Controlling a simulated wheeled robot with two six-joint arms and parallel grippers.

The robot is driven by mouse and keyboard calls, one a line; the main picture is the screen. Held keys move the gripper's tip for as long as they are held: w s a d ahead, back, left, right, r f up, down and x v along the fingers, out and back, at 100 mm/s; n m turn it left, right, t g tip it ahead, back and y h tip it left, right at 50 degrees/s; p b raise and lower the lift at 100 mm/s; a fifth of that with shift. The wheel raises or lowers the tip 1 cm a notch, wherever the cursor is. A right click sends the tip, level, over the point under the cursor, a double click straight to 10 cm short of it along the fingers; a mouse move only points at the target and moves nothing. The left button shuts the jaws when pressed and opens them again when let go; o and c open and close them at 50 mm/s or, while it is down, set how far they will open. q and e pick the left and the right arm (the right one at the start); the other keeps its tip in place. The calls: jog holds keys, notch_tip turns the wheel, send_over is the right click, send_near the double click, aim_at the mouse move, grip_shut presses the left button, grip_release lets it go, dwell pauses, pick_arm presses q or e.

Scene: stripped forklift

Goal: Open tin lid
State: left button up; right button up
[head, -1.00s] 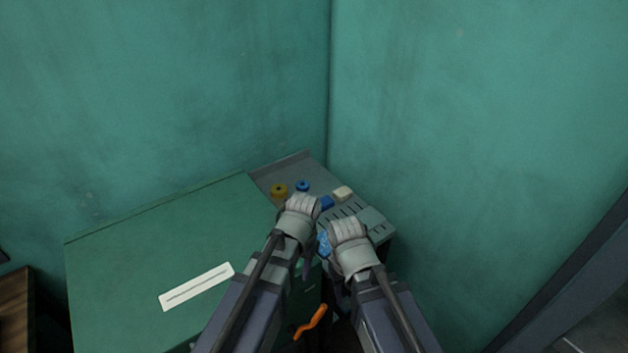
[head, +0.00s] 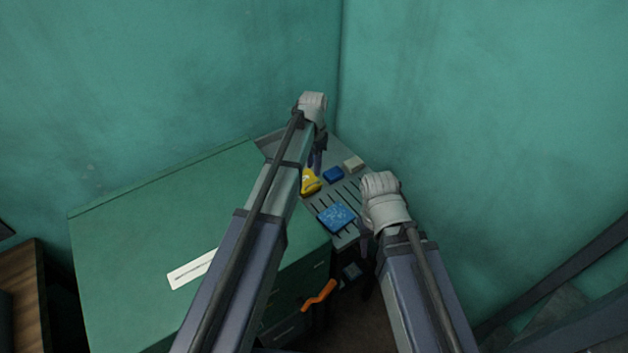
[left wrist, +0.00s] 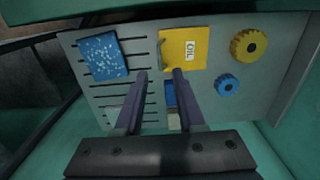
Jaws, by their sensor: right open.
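A yellow tin marked OIL (left wrist: 183,48) lies on the grey slotted tray, seen from above in the left wrist view. It is partly hidden by my left arm in the head view (head: 310,181). A blue speckled square (head: 336,217) is beside it, also in the left wrist view (left wrist: 103,58); I cannot tell which has the lid. My left gripper (left wrist: 160,75) is open above the tray, its fingertips appearing just beside the yellow tin's lower edge, nothing gripped. My right gripper (head: 368,240) is open and empty, right of the blue square.
A blue block (head: 334,174) and a cream block (head: 353,163) stand on the tray (left wrist: 265,105). Yellow (left wrist: 249,45) and blue (left wrist: 227,85) round pieces are on it too. A green cabinet (head: 150,220) is at left; green walls rise behind and right.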

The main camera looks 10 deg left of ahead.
aim_at(313, 178)
pick_arm(q)
notch_tip(313, 178, down, 6)
jog(key=b, duration=0.5)
jog(key=shift+f, duration=0.1)
grip_shut()
dwell(1.2)
